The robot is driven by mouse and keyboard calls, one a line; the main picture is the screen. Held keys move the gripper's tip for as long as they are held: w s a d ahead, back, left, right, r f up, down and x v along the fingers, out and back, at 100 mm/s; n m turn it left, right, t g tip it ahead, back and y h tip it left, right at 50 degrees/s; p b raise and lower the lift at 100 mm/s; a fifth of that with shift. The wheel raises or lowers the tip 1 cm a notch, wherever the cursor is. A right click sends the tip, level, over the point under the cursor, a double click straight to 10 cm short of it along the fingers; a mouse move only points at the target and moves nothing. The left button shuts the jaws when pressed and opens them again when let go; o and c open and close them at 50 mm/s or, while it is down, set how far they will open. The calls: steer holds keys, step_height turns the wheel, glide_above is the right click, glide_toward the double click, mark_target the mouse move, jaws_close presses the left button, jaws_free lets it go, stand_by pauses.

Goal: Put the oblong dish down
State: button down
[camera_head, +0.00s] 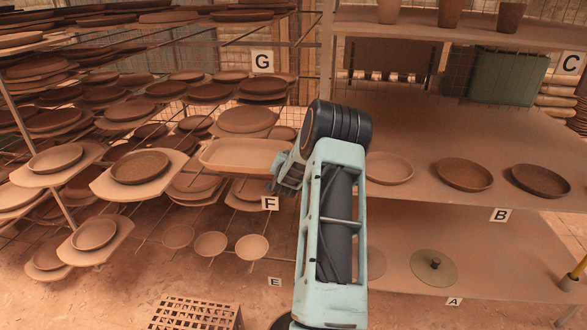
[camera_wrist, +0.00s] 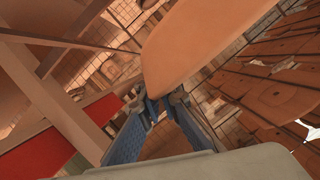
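The oblong dish (camera_head: 243,154) is a tan, shallow, long dish with rounded ends. It appears level in the head view, in front of the rack beside label F. In the wrist view the dish (camera_wrist: 205,45) fills the top middle, and its near end lies at my fingertips. My gripper (camera_wrist: 156,103) is shut on that end. In the head view my gripper (camera_head: 280,178) is at the right end of the dish, partly hidden by my arm. I cannot tell whether the dish's underside touches anything below it.
The left rack holds many round dishes on boards (camera_head: 140,170). To the right, a shelf (camera_head: 430,200) marked B carries several round dishes, with bare room between and behind them. A lower shelf marked A holds a disc (camera_head: 434,267). A perforated crate (camera_head: 195,313) stands on the floor.

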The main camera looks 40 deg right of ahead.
steer(key=shift+s+d+f, duration=0.1)
steer(key=shift+d+f, duration=0.65)
steer(key=shift+d, duration=0.15)
steer(key=f, duration=0.3)
steer(key=shift+d+f, duration=0.3)
steer(key=c, duration=2.5)
jaws_free()
steer(key=shift+s+a+f, duration=0.1)
steer(key=shift+s+f, duration=0.05)
steer(key=shift+f, duration=0.05)
steer(key=o, duration=0.3)
steer(key=shift+o, duration=0.2)
steer(key=v, duration=1.2)
steer(key=shift+r, duration=0.1)
